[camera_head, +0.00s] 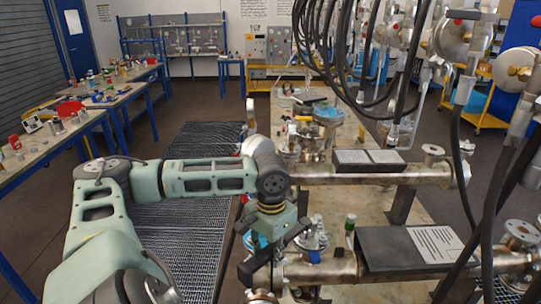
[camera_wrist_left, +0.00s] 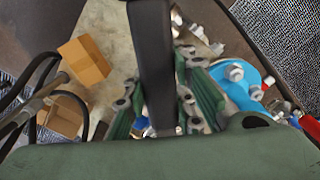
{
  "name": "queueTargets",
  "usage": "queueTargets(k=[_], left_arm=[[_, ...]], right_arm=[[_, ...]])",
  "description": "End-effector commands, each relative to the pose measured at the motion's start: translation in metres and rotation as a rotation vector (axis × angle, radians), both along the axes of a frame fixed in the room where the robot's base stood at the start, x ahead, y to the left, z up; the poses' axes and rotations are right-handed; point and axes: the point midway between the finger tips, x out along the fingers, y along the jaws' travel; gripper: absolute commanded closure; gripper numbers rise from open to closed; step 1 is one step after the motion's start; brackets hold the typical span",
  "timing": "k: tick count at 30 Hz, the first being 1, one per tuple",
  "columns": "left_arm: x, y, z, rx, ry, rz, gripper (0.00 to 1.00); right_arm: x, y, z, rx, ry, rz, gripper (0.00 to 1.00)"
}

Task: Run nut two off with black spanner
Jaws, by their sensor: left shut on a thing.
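My left gripper (camera_head: 272,236) is above the near flanged vessel (camera_head: 320,270), beside its upright flange (camera_head: 313,240). It is shut on a black bar-like tool, which I take for the black spanner (camera_head: 298,233). In the left wrist view the black spanner (camera_wrist_left: 152,50) runs between the two green fingers (camera_wrist_left: 165,115) of my gripper. A blue flange (camera_wrist_left: 240,85) with metal nuts (camera_wrist_left: 235,72) lies just right of the fingers there. I cannot tell which nut is nut two, nor whether the spanner touches one. My right gripper is not in view.
Black hoses (camera_head: 345,60) hang over the right side. Benches with loose items (camera_head: 60,130) stand at left. Floor grating (camera_head: 180,225) lies left of the vessels. Orange-brown boxes (camera_wrist_left: 84,60) show in the wrist view.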

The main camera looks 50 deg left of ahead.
Motion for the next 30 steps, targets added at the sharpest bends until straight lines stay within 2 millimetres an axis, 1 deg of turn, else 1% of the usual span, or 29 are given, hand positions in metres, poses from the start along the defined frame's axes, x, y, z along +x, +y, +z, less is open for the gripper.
queueTargets(k=[1, 3, 6, 8, 13, 21, 30], left_arm=[[0.001, 0.000, 0.001, 0.000, -0.003, 0.000, 1.00], [0.000, 0.000, 0.000, 0.000, -0.002, 0.000, 1.00], [0.000, 0.000, -0.002, 0.000, -0.002, 0.001, 1.00], [0.000, 0.000, -0.004, 0.000, -0.001, 0.001, 1.00], [0.000, 0.000, -0.010, 0.000, -0.002, 0.001, 1.00], [-0.002, 0.001, -0.019, 0.001, -0.001, 0.001, 1.00], [-0.002, 0.001, -0.024, 0.000, -0.002, 0.000, 1.00]], right_arm=[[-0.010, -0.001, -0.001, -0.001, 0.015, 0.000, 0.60], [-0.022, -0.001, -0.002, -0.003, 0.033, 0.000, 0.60], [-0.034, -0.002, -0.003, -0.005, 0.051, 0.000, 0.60], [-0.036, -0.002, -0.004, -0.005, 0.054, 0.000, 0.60], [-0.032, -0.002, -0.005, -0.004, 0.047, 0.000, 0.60], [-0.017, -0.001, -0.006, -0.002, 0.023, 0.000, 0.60], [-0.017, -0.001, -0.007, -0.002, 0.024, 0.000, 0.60]])
